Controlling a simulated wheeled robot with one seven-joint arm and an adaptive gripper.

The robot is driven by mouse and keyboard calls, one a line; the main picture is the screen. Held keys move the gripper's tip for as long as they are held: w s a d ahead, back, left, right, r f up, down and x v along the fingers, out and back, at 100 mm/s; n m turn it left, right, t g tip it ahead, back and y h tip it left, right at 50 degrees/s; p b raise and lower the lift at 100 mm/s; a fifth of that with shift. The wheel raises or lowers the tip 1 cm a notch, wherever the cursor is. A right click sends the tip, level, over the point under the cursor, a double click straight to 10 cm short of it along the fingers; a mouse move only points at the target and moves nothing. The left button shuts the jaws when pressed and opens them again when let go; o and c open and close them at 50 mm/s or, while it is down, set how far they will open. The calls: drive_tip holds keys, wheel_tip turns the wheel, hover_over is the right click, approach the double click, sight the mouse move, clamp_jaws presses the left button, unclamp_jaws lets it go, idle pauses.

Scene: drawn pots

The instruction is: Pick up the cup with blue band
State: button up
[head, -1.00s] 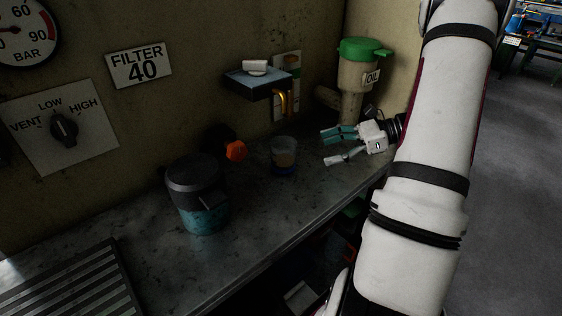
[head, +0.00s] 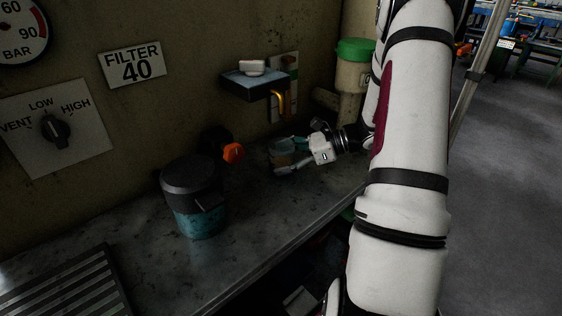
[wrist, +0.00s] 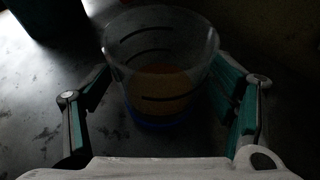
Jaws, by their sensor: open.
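The cup with blue band (wrist: 160,62) is clear, with dark marks on its wall, an orange-brown content and a blue band at its base. It stands upright on the bench and also shows, partly covered by my gripper, in the head view (head: 281,158). My gripper (head: 294,157) is open, with one finger on each side of the cup. In the wrist view my gripper (wrist: 168,98) has its teal-padded fingers left and right of the cup. I cannot tell whether either finger touches it.
A dark-lidded pot with a teal base (head: 198,222) stands left of the cup. An orange knob (head: 233,152) is on the wall behind. A small shelf (head: 254,84) with a brass tap hangs above. A green-lidded oil container (head: 352,75) stands behind my arm. A slatted grate (head: 70,285) lies front left.

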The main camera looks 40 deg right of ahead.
sight(284, 149)
drive_tip(key=shift+w+a+f, duration=0.1)
drive_tip(key=shift+w+a, duration=0.1)
drive_tip(key=c, duration=1.4)
drive_tip(key=shift+c, duration=0.2)
drive_tip(key=shift+r, duration=0.5)
drive_tip(key=r, duration=0.1)
drive_tip(key=s+r+p, duration=0.1)
drive_tip(key=shift+r, duration=0.4)
drive_tip(key=s, duration=0.5)
drive_tip(key=s+p, duration=0.1)
drive_tip(key=s, duration=0.4)
drive_tip(key=s+r, duration=0.1)
drive_tip(key=s, duration=0.4)
drive_tip(key=shift+d+r, duration=0.1)
drive_tip(key=shift+d, duration=0.15)
